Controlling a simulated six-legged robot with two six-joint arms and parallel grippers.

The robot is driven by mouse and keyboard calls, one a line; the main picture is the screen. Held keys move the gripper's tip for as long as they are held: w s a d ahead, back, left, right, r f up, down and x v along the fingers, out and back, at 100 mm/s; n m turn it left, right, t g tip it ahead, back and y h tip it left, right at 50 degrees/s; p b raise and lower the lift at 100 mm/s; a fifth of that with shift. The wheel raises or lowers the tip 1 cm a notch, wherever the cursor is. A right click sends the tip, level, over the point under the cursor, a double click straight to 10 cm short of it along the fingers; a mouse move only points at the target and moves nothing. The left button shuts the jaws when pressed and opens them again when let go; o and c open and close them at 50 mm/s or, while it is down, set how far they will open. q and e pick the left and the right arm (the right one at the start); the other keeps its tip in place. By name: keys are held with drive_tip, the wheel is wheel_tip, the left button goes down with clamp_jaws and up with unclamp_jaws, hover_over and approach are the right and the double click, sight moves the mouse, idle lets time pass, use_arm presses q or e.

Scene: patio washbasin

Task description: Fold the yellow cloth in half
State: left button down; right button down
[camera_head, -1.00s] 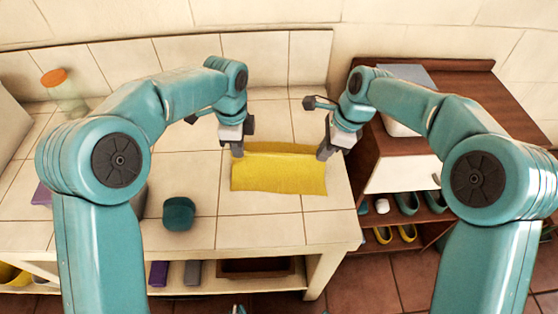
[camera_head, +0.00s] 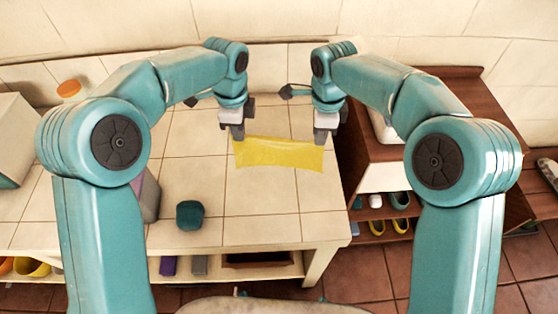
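The yellow cloth (camera_head: 279,153) shows as a narrow, slightly sagging band over the far right part of the tiled counter. My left gripper (camera_head: 237,134) is at its far left corner and seems shut on it. My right gripper (camera_head: 321,136) is at its far right corner and seems shut on it too. The fingertips are small and partly merge with the cloth. I cannot tell whether the near part of the cloth touches the tiles or hangs just above them.
A dark teal rounded object (camera_head: 190,215) stands on the counter (camera_head: 255,212), nearer and to the left. An orange-lidded jar (camera_head: 70,90) is at the back left. A brown wooden shelf unit with shoes (camera_head: 399,199) stands to the right. The counter in front of the cloth is clear.

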use_arm(q)
drive_tip(key=shift+a+r, duration=0.15)
drive_tip(key=shift+r, duration=0.3)
use_arm(e)
drive_tip(key=shift+a+r, duration=0.2)
drive_tip(key=shift+r, duration=0.25)
drive_tip(key=shift+d, duration=0.1)
